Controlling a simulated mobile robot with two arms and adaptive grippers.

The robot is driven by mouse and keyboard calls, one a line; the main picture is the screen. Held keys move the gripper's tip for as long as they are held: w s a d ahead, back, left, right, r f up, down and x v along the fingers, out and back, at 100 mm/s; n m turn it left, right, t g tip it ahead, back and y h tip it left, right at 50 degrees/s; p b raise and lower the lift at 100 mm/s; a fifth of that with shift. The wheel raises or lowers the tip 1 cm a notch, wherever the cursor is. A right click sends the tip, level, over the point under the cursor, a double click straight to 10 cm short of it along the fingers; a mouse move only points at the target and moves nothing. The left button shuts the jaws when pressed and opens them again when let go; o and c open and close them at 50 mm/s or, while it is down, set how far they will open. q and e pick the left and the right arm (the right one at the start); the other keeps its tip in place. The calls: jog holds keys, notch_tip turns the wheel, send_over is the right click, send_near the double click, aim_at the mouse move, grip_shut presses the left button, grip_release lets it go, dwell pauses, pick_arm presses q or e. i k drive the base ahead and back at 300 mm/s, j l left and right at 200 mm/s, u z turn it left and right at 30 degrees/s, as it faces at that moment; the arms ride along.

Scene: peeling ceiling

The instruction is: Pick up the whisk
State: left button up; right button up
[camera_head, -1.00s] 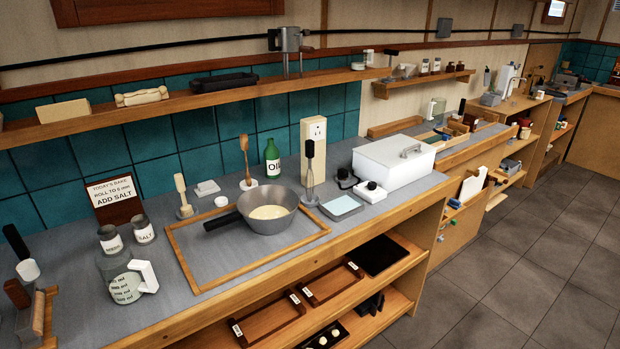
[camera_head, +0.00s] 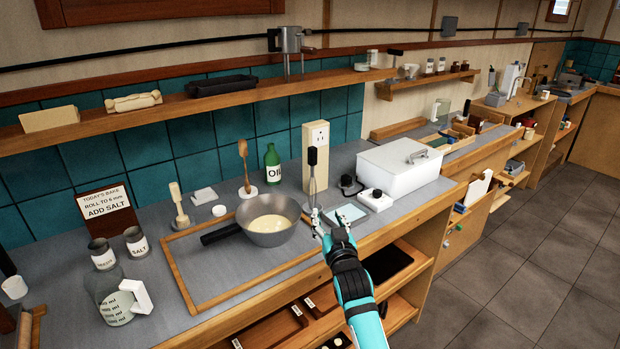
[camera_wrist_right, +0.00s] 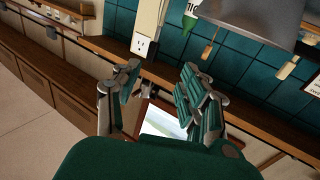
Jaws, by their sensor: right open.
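The whisk (camera_head: 312,172) stands upright on the counter, black handle up and thin wires down, between the grey pan and the white box. Its foot is partly hidden behind my right gripper (camera_head: 333,217). That gripper is in front of the whisk, low over the counter's front edge, its fingers apart and empty. My left gripper is not in view.
The grey pan (camera_head: 268,222) with pale contents stands left of the whisk. A socket post (camera_head: 316,135) is behind it. The white lidded box (camera_head: 398,170) and a dark-knobbed unit (camera_head: 376,197) stand to the right.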

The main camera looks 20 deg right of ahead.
aim_at(312, 150)
jog(key=i+l, duration=0.15)
jog(key=i, duration=0.3)
jog(key=i+l, duration=0.2)
jog(key=i, duration=0.2)
